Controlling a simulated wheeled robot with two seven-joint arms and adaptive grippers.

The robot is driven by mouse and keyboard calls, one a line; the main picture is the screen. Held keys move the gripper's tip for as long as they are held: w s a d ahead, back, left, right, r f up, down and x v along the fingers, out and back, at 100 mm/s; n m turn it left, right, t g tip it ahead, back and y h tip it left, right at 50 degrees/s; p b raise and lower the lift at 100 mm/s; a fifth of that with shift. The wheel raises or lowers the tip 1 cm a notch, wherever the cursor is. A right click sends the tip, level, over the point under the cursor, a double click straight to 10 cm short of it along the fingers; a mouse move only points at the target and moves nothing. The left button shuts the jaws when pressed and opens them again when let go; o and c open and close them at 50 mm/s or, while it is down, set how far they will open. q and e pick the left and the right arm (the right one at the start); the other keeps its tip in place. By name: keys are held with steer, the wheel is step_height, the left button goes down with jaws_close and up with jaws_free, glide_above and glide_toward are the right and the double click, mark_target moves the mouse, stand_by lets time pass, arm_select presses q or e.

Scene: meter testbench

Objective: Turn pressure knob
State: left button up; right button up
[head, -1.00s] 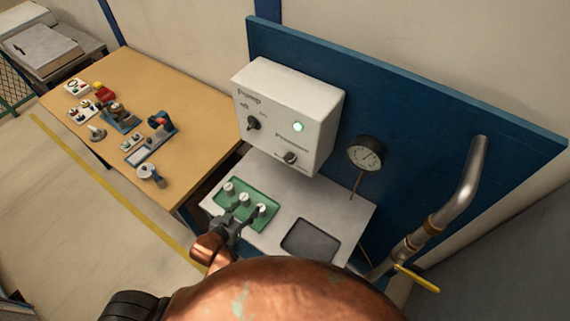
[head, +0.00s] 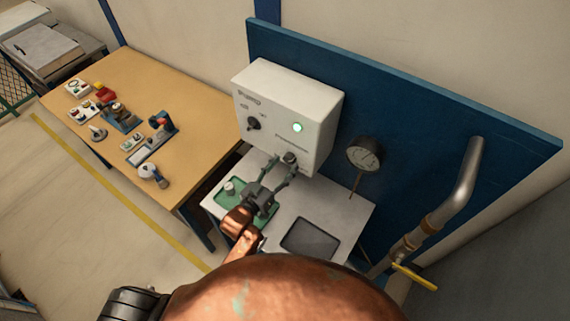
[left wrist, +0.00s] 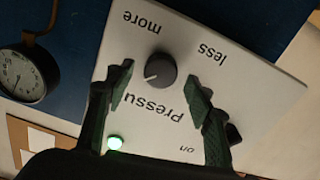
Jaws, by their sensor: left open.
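The pressure knob (head: 289,158) is a dark round knob low on the front of the white pump box (head: 272,125). In the left wrist view the knob (left wrist: 161,69) has a pale pointer line and sits between the labels "more" and "less". My left gripper (head: 279,172) is open in front of the knob. In the left wrist view its two fingers (left wrist: 160,88) stand apart on either side below the knob, with a gap to it, and touch nothing that I can make out. My right gripper is not in view.
A pressure gauge (head: 364,155) is right of the box. The pump switch (head: 253,123) and a lit green lamp (head: 297,127) are on the box. A green tray (head: 226,200) and a dark recess (head: 310,238) are on the bench below. A pipe with a yellow valve handle (head: 415,278) stands at right.

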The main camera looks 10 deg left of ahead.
arm_select(q)
steer(key=shift+w+d, duration=0.15)
steer(key=shift+w, duration=0.25)
steer(key=shift+c, duration=0.3)
steer(key=c, duration=1.1)
steer(key=shift+r+m+p, duration=0.1)
steer(key=shift+m+p, duration=0.4)
steer(key=shift+m, duration=0.1)
steer(key=o, duration=0.9)
steer(key=shift+o, duration=1.3)
